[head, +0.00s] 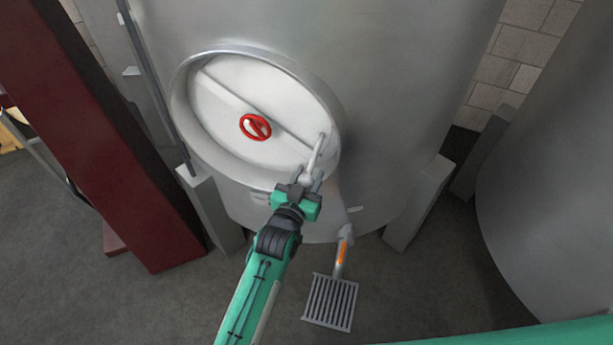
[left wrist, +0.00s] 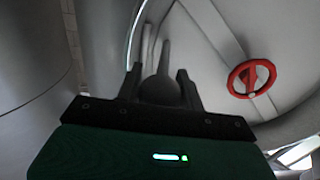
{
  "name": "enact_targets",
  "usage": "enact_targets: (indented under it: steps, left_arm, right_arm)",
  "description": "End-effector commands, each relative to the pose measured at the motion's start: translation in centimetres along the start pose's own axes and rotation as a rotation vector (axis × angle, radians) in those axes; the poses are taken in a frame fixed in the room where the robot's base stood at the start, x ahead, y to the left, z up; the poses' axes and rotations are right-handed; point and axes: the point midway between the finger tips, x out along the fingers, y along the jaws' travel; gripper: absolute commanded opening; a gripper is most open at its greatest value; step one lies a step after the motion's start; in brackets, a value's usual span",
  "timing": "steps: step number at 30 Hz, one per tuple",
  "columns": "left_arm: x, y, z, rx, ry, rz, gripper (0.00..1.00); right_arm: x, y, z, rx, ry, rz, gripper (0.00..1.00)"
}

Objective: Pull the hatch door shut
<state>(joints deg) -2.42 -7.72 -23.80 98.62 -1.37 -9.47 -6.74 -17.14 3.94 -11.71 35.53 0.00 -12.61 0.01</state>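The hatch door (head: 225,100) is a pale round disc with a crossbar and a red handwheel (head: 255,127). It sits at the round opening of the steel tank; I cannot tell whether a small gap is left. The door's lever handle (head: 317,152) stands out at its lower right edge. My left gripper (head: 311,181) is at the handle's near end. In the left wrist view the handle's dark round end (left wrist: 160,91) fills the space between the fingers, which appear closed on it. The red handwheel (left wrist: 251,78) shows there at right. My right gripper is out of view.
A dark red beam (head: 110,140) stands at left, a second tank (head: 560,170) at right. Tank legs (head: 419,203) flank the hatch. Floor is clear at lower left.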

Motion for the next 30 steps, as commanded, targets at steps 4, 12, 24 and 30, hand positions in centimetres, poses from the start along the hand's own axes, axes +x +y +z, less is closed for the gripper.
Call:
enact_targets:
  steps: [4, 12, 24, 30]
  left_arm:
    - [0.0, 0.2, -0.1, -0.003, 0.001, 0.003, 0.57]
    - [-0.2, 0.1, 0.0, -0.001, 0.000, 0.001, 0.57]
    - [-6.3, 0.2, 0.3, -0.001, -0.002, 0.002, 0.57]
    - [-10.3, 0.2, 0.3, -0.002, -0.001, 0.002, 0.57]
  right_arm:
    - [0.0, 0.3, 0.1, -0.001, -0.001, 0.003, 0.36]
    - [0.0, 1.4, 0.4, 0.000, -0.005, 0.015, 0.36]
    - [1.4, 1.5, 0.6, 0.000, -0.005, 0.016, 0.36]
    - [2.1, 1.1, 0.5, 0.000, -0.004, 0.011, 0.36]
